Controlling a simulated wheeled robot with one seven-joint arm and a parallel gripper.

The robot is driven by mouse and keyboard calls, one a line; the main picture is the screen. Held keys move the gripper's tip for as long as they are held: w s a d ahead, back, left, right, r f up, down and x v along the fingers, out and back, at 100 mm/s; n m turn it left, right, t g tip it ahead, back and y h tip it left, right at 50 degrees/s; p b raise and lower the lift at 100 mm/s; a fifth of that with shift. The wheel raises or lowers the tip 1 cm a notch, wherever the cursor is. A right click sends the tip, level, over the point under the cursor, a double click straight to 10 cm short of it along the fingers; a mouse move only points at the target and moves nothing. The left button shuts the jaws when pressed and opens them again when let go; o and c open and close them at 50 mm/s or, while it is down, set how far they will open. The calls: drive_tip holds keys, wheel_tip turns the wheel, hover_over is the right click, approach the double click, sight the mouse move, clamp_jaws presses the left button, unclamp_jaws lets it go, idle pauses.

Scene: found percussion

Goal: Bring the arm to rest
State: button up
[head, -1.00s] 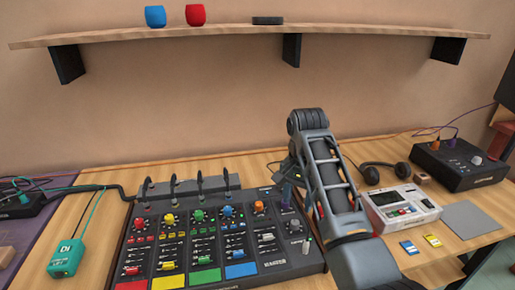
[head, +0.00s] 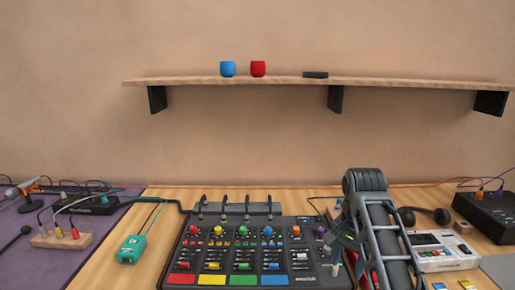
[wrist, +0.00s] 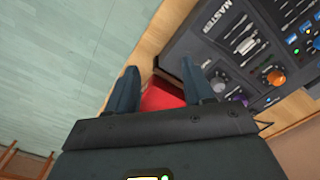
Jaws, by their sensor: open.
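My arm (head: 380,235) rises at the right of the mixer in the head view, bent at its elbow. My gripper (wrist: 165,85) shows in the wrist view with its two dark fingers apart. Nothing is held between them. It points past the front edge of the wooden table, close to the mixer's MASTER end. A red thing (wrist: 162,95) shows behind and between the fingers, partly hidden by them.
The black mixer (head: 217,238) with coloured knobs stands left of my arm. A grey-white recorder (head: 440,262), headphones (head: 441,216) and a black box (head: 490,217) stand to the right. A teal box (head: 131,250) lies left.

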drive_tip(key=s+d+f+n+t, duration=0.1)
drive_tip(key=s+f+t, duration=0.1)
drive_tip(key=s+f, duration=0.5)
drive_tip(key=s+d+f+n+t, duration=0.15)
drive_tip(key=s+f, duration=0.25)
drive_tip(key=f, duration=0.5)
drive_tip(key=s+f+n+t, duration=0.2)
drive_tip(key=s+f+t, duration=0.2)
drive_tip(key=s, duration=1)
drive_tip(key=s+r+n+t, duration=0.1)
drive_tip(key=s+r+t, duration=0.1)
drive_tip(key=s, duration=0.6)
drive_tip(key=s+a+r+n+t, duration=0.1)
drive_tip(key=s+r+t, duration=0.1)
drive_tip(key=s+r, duration=0.7)
drive_tip(key=s+a+r+n+t, duration=0.1)
drive_tip(key=s+r+n+t, duration=0.1)
drive_tip(key=s+r, duration=0.6)
wheel_tip(320, 180, up, 6)
drive_tip(key=shift+s+a+f+t, duration=0.1)
drive_tip(key=shift+s+a+t, duration=0.1)
drive_tip(key=shift+s+t, duration=0.35)
drive_tip(key=shift+w+n, duration=0.15)
drive_tip(key=shift+n, duration=0.1)
